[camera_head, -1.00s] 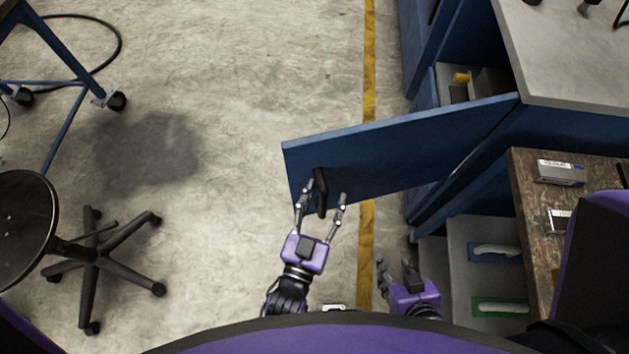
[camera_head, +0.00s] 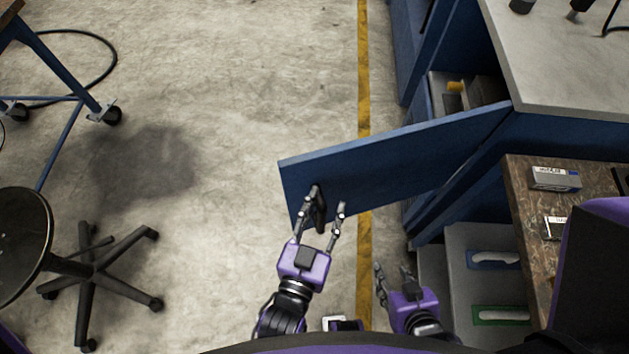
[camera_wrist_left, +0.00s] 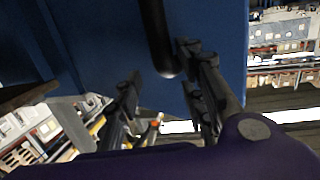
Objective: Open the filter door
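The blue door (camera_head: 390,160) stands swung out from the blue cabinet (camera_head: 447,50) in the head view, over the floor. Its black handle (camera_head: 319,212) sits near the free end. My left gripper (camera_head: 328,198) is open at the handle, one finger partly covering it and the other apart to its right. In the left wrist view the handle (camera_wrist_left: 157,35) hangs between the spread fingers, closer to the right one, against the blue panel (camera_wrist_left: 215,60). Contact is unclear. My right gripper (camera_head: 391,268) is empty below the door, its fingers apart.
A grey-topped bench (camera_head: 560,60) is at the upper right. A black stool (camera_head: 25,240) stands at the left.

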